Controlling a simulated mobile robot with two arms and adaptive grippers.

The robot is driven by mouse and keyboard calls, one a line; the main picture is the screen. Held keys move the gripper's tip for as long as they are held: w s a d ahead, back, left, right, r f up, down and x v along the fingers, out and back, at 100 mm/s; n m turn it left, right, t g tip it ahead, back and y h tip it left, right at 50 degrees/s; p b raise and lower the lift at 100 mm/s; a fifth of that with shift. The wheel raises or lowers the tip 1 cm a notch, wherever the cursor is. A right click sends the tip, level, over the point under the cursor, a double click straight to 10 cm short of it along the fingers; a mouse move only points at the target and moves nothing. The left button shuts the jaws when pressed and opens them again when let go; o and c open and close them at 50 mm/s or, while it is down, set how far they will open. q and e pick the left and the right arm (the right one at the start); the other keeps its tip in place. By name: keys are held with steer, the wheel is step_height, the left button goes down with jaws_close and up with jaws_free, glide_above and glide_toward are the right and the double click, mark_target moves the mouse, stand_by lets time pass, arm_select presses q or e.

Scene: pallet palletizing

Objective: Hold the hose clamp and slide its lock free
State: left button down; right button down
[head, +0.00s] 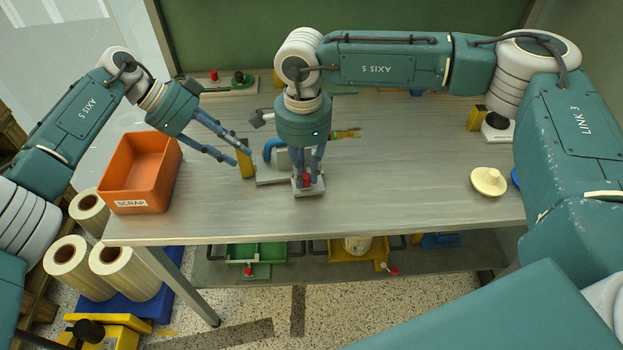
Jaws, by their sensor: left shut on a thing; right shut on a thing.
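The hose clamp (272,181) seems to be the grey fixture with a blue curved hose (272,149) near the middle of the table. A yellow upright block (246,166) stands at its left end. My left gripper (241,155) reaches in from the left and is shut on this yellow block. My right gripper (305,178) points down from above and is shut at the red-topped lock (307,181), on a small grey base at the fixture's right front. The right fingers and wrist hide part of the fixture and lock.
An orange SCRAP bin (140,205) stands at the table's left end. A cream knob-shaped part (488,181) lies at the right. A red-and-green fixture (239,80) is at the back. The table (400,190) is bare between the clamp and the cream part.

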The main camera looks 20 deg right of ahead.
steer(key=shift+a, duration=0.5)
steer(key=c, duration=1.5)
jaws_free()
steer(key=shift+c, duration=0.2)
steer(key=shift+d, duration=0.1)
steer(key=shift+r, duration=0.1)
steer(key=shift+w+r, duration=0.1)
steer(key=shift+r, duration=0.25)
step_height(320, 180, up, 11)
